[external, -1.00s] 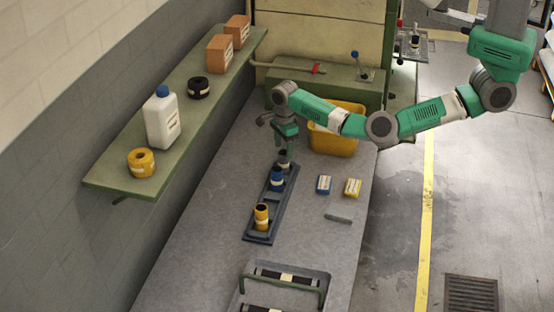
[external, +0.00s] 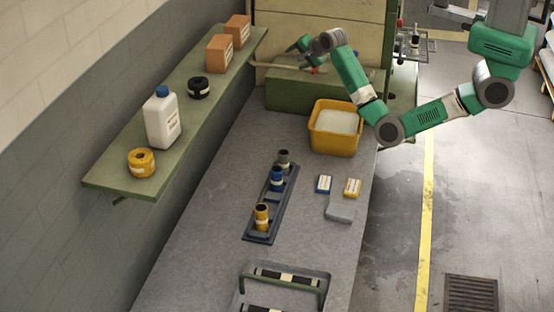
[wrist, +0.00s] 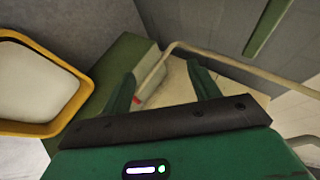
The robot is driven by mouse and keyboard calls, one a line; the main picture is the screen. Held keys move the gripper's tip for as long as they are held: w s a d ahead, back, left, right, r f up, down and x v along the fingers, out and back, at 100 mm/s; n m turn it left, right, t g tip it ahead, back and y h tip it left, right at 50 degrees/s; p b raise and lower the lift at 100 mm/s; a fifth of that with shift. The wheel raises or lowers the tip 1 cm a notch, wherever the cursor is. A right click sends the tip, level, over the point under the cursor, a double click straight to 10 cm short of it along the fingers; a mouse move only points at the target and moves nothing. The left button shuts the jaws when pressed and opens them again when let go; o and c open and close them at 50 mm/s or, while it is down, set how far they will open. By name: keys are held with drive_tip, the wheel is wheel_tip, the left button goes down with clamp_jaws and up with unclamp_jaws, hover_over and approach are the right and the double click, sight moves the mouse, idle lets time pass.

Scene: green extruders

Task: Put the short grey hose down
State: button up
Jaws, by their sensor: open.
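The short grey hose (external: 283,160) stands upright at the far end of the dark tray (external: 257,239) on the bench. A blue hose (external: 277,180) and a yellow hose (external: 262,217) stand nearer in the same tray. My gripper (external: 297,46) is raised at the back of the bench, well away from the tray. In the wrist view my gripper (wrist: 163,76) has its two green fingers apart with nothing held between them. The hoses are not in the wrist view.
A yellow bin (external: 335,143) with pale contents stands right of the tray; it also shows in the wrist view (wrist: 62,118). A green machine block (external: 285,94) and pipe lie near my gripper. Small boxes (external: 324,184) and a shelf (external: 115,182) flank the tray.

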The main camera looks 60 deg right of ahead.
drive_tip(key=s+d+r+n+t+h, duration=0.1)
drive_tip(key=s+r+n+t, duration=0.35)
drive_tip(key=r, duration=0.45)
drive_tip(key=s+d+r+n+t, duration=0.1)
drive_tip(key=s+r+n+t, duration=0.35)
drive_tip(key=r, duration=0.45)
drive_tip(key=s+a+r+n+t+y, duration=0.1)
drive_tip(key=s+a+r+n+t, duration=0.1)
drive_tip(key=s, duration=0.6)
drive_tip(key=s+a+r+n+t+y, duration=0.2)
drive_tip(key=s+a+r+n+t, duration=0.1)
drive_tip(key=s+r+n, duration=0.3)
wheel_tip(320, 180, up, 2)
drive_tip(key=shift+s+r+t+y, duration=0.15)
drive_tip(key=shift+s+t+y, duration=0.25)
drive_tip(key=shift+s, duration=0.65)
drive_tip(key=shift+a, duration=0.1)
